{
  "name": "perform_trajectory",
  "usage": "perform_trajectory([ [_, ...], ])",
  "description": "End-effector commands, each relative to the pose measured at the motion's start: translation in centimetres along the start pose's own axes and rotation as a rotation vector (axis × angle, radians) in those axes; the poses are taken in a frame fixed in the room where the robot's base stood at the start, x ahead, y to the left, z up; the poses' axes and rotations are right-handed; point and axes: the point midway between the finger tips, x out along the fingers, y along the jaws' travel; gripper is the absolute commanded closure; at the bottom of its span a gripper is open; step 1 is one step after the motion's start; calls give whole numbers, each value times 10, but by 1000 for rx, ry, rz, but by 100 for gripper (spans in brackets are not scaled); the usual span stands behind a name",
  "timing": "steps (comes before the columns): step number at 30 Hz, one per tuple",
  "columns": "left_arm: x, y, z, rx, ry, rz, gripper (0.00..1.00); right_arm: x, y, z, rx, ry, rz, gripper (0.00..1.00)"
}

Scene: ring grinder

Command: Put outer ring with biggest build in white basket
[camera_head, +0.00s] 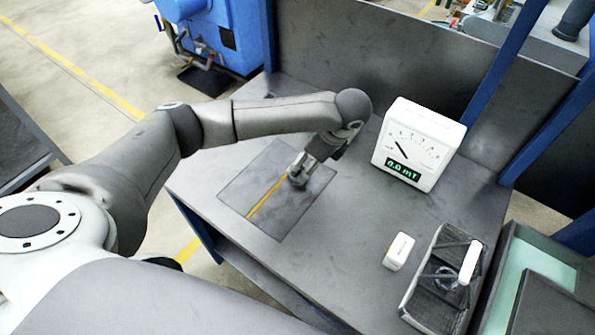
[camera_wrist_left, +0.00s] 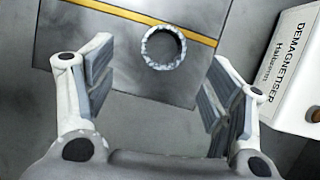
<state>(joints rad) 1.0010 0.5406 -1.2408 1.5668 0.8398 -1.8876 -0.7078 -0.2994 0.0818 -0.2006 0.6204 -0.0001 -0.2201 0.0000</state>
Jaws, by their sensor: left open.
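A single metal ring (camera_wrist_left: 163,47) with a bright, mottled rim lies on a dark plate (camera_wrist_left: 100,45), touching or beside its yellow stripe. My left gripper (camera_wrist_left: 157,82) is open and empty, its two fingers wide apart with the ring ahead between them. In the head view my left gripper (camera_head: 305,171) is over the plate (camera_head: 240,192), and the ring cannot be told apart from the fingers. No white basket shows clearly; a dark wire-sided basket (camera_head: 425,308) with a white handle-like piece stands at the right. My right gripper is not in view.
A white meter box (camera_head: 418,145) reading 0.0 mT stands right of my gripper. A white box labelled DEMAGNETISER (camera_wrist_left: 291,70) is at the right in the wrist view. A small white block (camera_head: 398,252) stands near the basket. The bench front (camera_head: 285,265) is clear.

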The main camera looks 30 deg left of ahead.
Motion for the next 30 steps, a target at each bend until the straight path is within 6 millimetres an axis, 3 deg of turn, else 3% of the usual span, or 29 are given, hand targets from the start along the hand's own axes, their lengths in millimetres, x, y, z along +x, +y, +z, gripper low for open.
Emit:
perform_trajectory([
  [8, 23, -1, 0, 0, -1, 0, 24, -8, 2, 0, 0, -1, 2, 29],
  [16, 61, -4, 0, -1, 0, -1, 24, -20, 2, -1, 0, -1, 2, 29],
  [25, 68, -4, -1, 1, 1, -4, 24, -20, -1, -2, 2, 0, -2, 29],
  [30, 68, -5, -1, 1, 1, -4, 45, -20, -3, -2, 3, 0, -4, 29],
])
